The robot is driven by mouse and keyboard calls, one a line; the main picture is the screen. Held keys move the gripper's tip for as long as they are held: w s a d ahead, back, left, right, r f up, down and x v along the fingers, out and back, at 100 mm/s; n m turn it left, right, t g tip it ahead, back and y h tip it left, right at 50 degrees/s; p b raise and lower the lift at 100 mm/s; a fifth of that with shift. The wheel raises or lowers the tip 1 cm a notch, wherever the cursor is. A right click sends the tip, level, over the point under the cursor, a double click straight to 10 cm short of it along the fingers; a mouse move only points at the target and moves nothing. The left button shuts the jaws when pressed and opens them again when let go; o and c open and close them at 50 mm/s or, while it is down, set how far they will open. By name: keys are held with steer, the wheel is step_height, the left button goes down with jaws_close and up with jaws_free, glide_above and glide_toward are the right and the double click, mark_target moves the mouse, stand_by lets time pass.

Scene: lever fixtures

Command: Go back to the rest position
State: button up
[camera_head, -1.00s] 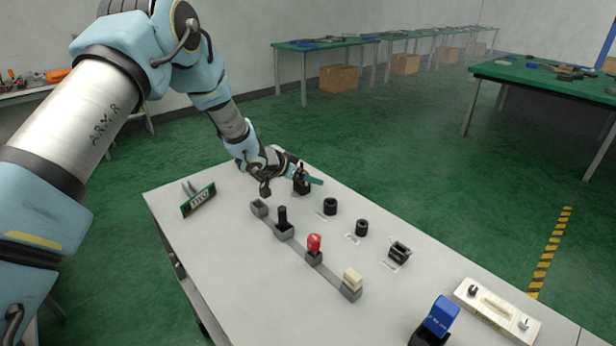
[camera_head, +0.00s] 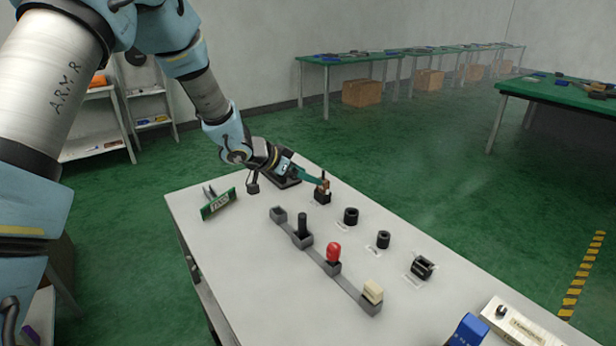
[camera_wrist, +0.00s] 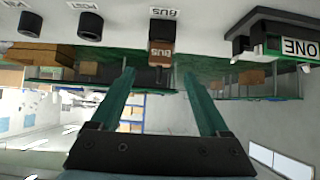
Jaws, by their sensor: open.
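My gripper (camera_head: 307,175) has two teal fingers, which stand apart with nothing between them in the wrist view (camera_wrist: 159,82). It is over the far side of the white table (camera_head: 235,245), just left of a black socket (camera_head: 322,197) with a brown piece upright in it.
A lever strip with a black lever (camera_head: 302,226), red knob (camera_head: 333,253) and cream block (camera_head: 373,292) crosses the table. A blue part (camera_head: 468,330) is at the front. Green floor surrounds the table.

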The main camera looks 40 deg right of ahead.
stand_by(0.3)
steer(key=w+a+r+n+t+y, duration=0.2)
steer(key=w+a+n, duration=0.15)
steer(key=a, duration=0.75)
steer(key=w+a+r+n+t+y, duration=0.25)
steer(key=w+a, duration=0.25)
steer(key=a, duration=0.5)
steer(key=w+a+r+n+t+y, duration=0.1)
steer(key=w+a+n+t+y, duration=0.3)
steer(key=a, duration=0.7)
steer(key=s+a+n+g+y, duration=0.1)
steer(key=s+a+n+g, duration=0.2)
steer(key=s+a, duration=0.4)
steer(key=s+a+r+n+g+y, duration=0.1)
steer(key=s+a+n+g, duration=0.2)
steer(key=s+a, duration=0.5)
steer(key=a+n, duration=0.1)
steer(key=a, duration=0.5)
steer(key=shift+s, duration=0.1)
